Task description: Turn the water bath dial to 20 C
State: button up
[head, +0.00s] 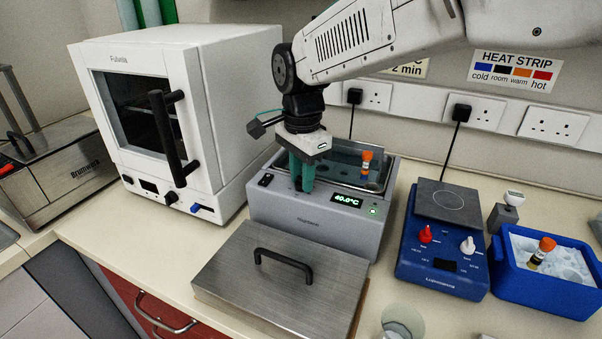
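The water bath (320,222) is a grey box on the bench with its top open. Its lit green display (347,200) reads 40.0 °C, with a small green light to its lower right. My gripper (303,186) points down over the front left of the bath, its teal fingers at the top of the front panel between a black switch (265,180) and the display. The dial is not clearly visible; the fingers cover that part of the panel. I cannot tell whether the fingers are open, shut or touching anything. An orange-capped tube (366,164) stands in the bath.
A metal lid (270,285) with a black handle lies in front of the bath. A white oven (205,110) stands close on the left. A blue hotplate (438,250) and a blue ice box (545,288) stand on the right.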

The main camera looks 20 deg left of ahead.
jog(key=shift+n, duration=0.3)
jog(key=n, duration=0.5)
jog(key=shift+n, duration=0.3)
jog(key=n, duration=1.1)
jog(key=shift+n, duration=0.4)
jog(key=n, duration=0.5)
jog(key=shift+n, duration=0.4)
jog(key=o, duration=1)
jog(key=shift+r, duration=0.1)
